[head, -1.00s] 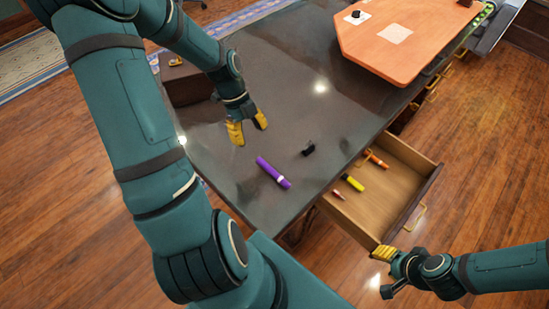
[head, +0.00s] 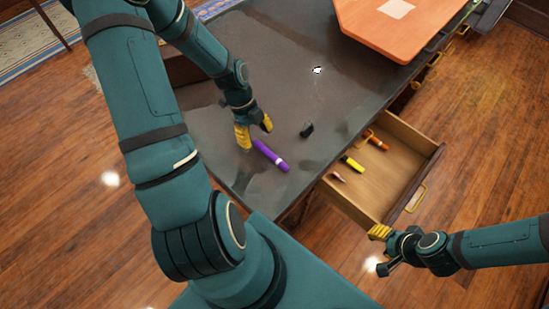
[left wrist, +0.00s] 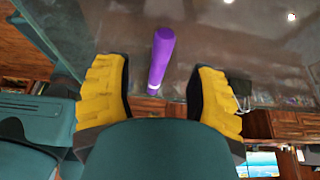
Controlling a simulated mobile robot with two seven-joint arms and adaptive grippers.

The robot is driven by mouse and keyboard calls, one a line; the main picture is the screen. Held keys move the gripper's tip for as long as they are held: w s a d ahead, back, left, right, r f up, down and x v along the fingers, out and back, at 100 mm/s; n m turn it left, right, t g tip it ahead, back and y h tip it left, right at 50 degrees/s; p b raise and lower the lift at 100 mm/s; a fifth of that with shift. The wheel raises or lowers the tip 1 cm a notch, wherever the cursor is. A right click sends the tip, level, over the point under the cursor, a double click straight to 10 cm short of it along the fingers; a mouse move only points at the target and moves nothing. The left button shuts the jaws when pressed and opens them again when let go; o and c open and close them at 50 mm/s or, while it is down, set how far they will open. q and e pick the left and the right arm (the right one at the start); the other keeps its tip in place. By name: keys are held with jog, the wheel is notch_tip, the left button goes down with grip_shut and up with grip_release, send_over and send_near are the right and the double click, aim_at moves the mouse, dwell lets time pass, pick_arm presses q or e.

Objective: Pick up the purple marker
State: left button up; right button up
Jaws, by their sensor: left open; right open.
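The purple marker (head: 270,155) lies on the dark tabletop near its front edge, with a white band toward its lower right end. My left gripper (head: 255,137) is open just above the marker's upper left end. In the left wrist view the marker (left wrist: 161,58) shows between the two yellow fingers of my left gripper (left wrist: 162,95), and neither finger appears to touch it. My right gripper (head: 379,234) is at the front corner of the open drawer, away from the marker; its finger gap is hard to see.
A small black object (head: 307,130) stands right of the marker. The open drawer (head: 385,190) holds a yellow marker (head: 352,163), an orange marker (head: 377,143) and a small pinkish one (head: 338,177). An orange board (head: 390,35) lies at the back.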

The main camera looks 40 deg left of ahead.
aim_at(262, 145)
pick_arm(q)
jog(key=b+x, duration=0.1)
jog(key=x, duration=0.3)
jog(key=shift+d+f, duration=0.1)
jog(key=shift+d, duration=0.05)
grip_shut()
